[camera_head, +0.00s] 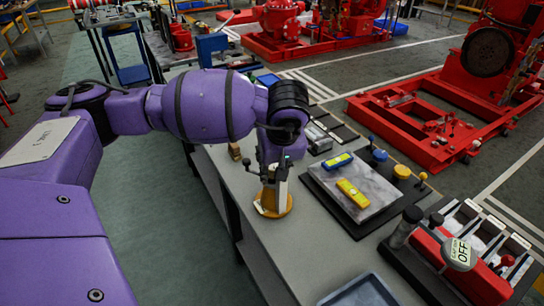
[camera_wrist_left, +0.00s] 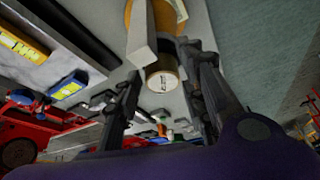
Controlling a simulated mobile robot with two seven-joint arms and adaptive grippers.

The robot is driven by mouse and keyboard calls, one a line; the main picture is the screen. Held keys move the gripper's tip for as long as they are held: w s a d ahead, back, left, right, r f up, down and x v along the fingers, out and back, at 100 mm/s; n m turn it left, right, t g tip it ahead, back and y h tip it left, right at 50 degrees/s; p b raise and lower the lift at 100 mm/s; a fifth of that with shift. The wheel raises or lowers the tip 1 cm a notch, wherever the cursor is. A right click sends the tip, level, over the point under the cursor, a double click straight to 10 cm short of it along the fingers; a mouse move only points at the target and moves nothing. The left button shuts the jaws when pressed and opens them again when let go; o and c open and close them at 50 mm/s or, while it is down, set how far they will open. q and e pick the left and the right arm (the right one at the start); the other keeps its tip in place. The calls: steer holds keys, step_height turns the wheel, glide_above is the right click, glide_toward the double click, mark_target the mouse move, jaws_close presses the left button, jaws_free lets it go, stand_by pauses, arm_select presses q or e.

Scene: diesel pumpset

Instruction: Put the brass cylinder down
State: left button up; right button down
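The brass cylinder (camera_wrist_left: 162,76) shows in the left wrist view between the fingers of my left gripper (camera_wrist_left: 165,68), its pale end face towards the camera. My left gripper (camera_head: 274,186) looks shut on it, low over a round orange base (camera_head: 273,204) on the bench. In the head view the gripper hides the cylinder. A pale square post (camera_wrist_left: 142,40) rises beside the cylinder from the orange base, which also shows in the wrist view (camera_wrist_left: 150,15). Whether the cylinder touches the base is unclear. My right gripper is not in view.
A small brown block (camera_head: 235,151) stands behind on the left. Bare bench lies in front of the base, near a grey-blue bin (camera_head: 362,291).

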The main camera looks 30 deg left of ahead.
arm_select(q)
steer(key=shift+o, duration=0.2)
steer(key=shift+r, duration=0.15)
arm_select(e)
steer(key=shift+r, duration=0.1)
arm_select(q)
steer(key=shift+r, duration=0.3)
steer(key=v, duration=1.1)
steer(key=shift+s+d+r, duration=0.15)
steer(key=shift+d, duration=0.05)
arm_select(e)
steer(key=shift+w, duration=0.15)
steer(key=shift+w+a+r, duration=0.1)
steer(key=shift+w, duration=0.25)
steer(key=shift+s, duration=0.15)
